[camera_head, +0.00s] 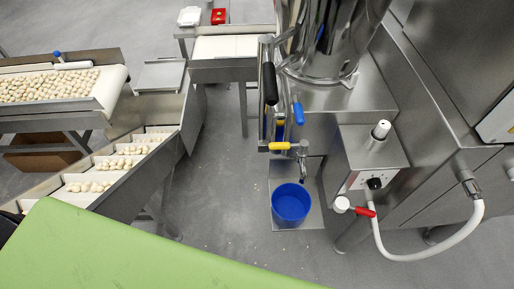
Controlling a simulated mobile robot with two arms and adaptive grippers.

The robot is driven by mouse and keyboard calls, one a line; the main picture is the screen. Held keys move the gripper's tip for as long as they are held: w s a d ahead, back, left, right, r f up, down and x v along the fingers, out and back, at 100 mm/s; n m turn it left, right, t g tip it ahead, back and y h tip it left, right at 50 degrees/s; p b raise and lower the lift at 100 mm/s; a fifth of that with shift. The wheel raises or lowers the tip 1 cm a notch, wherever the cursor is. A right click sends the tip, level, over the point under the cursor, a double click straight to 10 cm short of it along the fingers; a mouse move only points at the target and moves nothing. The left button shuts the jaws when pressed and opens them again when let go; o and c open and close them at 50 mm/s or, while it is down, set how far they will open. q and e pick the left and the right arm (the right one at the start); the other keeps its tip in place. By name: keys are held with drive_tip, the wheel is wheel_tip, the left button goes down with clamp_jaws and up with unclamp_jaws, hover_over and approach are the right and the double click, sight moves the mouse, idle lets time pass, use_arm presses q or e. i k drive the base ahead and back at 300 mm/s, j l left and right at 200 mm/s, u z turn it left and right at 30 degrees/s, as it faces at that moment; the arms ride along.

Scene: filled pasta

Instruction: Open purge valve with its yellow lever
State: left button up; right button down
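The purge valve (303,162) is a small metal tap on the side of the steel machine, right of the picture's centre. Its yellow lever (279,146) sticks out to the left, roughly level in the picture. The valve's spout points down above a blue bucket (291,204), which stands on a metal plate. A blue lever (298,113) sits just above the yellow one. Neither of my grippers shows in the head view.
A black-handled lever (270,84) hangs above the yellow one. A red-handled valve (363,211) and a white hose (430,255) are at the right. Conveyors with pasta pieces (50,86) stand at the left. A green surface (120,255) fills the lower left. Grey floor (225,180) lies clear left of the bucket.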

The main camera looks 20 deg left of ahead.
sight(303, 146)
drive_tip(key=k+j, duration=0.1)
drive_tip(key=k, duration=0.65)
drive_tip(key=u, duration=1.65)
